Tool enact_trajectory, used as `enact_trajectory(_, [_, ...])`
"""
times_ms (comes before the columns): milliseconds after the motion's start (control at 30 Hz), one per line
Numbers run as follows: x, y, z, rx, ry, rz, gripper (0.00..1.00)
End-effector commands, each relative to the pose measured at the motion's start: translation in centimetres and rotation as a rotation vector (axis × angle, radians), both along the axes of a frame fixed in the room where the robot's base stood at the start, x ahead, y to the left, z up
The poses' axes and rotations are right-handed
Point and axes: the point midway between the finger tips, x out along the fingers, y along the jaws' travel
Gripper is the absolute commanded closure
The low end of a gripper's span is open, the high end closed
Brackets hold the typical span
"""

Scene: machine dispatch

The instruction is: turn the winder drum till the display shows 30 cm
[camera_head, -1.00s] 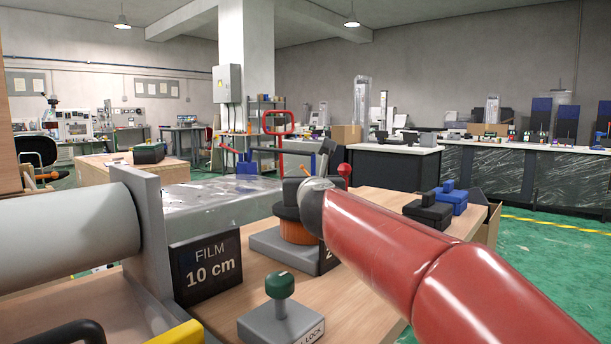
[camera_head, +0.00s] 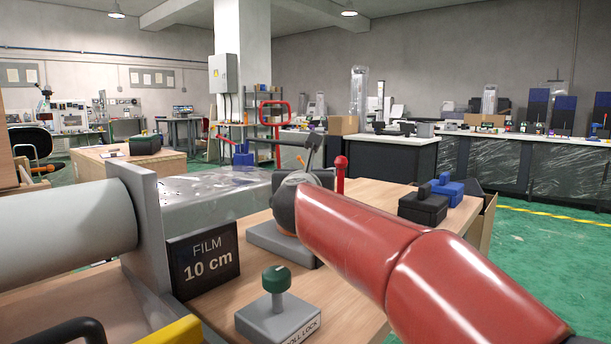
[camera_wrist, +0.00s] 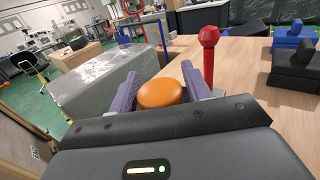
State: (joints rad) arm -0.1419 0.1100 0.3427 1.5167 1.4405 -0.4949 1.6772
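The film display (camera_head: 208,258) reads "FILM 10 cm" and stands right of the large pale roll (camera_head: 60,232). In the wrist view an orange round drum (camera_wrist: 161,94) lies between the two purple fingers of my gripper (camera_wrist: 159,70). The fingers flank it closely on both sides; I cannot tell whether they press on it. In the head view my red arm and dark wrist cover the drum, and only part of its grey base (camera_head: 262,238) shows. A clear film sheet (camera_head: 215,195) runs back from the roll.
A green-topped knob on a grey block (camera_head: 278,306), marked as a roll lock, stands at the front. A red post (camera_wrist: 208,60) rises just right of my gripper.

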Motion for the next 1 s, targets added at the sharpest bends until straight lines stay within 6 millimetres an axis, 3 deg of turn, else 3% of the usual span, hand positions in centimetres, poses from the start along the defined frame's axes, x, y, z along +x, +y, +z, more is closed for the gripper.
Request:
enact_trajectory(100, [0.0, 0.0, 0.0, 0.000, 0.000, 0.000, 0.39])
enact_trajectory(433, [-0.5, 0.0, -0.1, -0.001, 0.000, 0.001, 0.39])
enact_trajectory(800, [-6.4, 0.1, 0.0, -0.002, -0.001, 0.001, 0.39])
enact_trajectory(1000, [-7.8, 0.1, -0.1, -0.001, 0.000, 0.001, 0.39])
